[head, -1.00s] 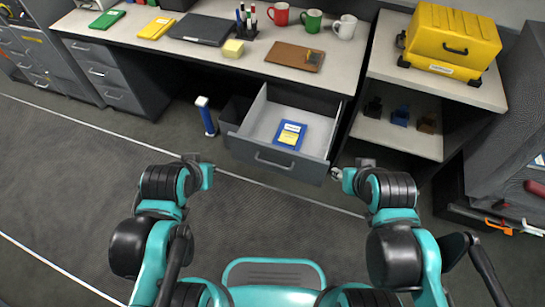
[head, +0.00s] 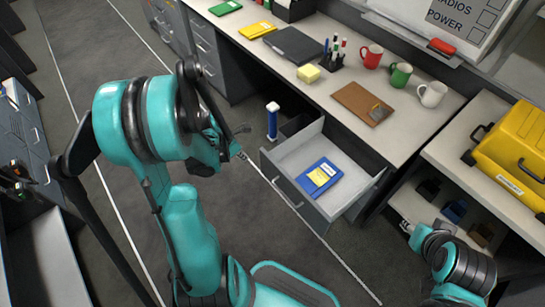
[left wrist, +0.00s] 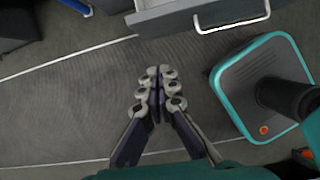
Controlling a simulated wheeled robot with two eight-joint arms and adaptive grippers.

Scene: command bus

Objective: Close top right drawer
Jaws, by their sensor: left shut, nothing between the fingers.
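The top right drawer (head: 349,202) of the desk is pulled out, a grey box with a dark front and a bar handle (head: 287,192). A blue folder or booklet with a yellow label (head: 319,177) lies inside. In the left wrist view the drawer's handle (left wrist: 233,23) shows at the top edge. My left gripper (head: 243,156) is just left of the drawer front, apart from it; in the left wrist view its fingers (left wrist: 160,75) are together and empty, over the floor. My right gripper (head: 406,227) is by the shelf unit at right, too small to tell its jaws.
The desk top (head: 330,88) holds mugs, a pen holder, a clipboard and a laptop. A blue-and-white post-like object (head: 272,120) and a dark bin (head: 298,123) stand left of the drawer. A yellow case (head: 515,150) sits on the right shelf unit.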

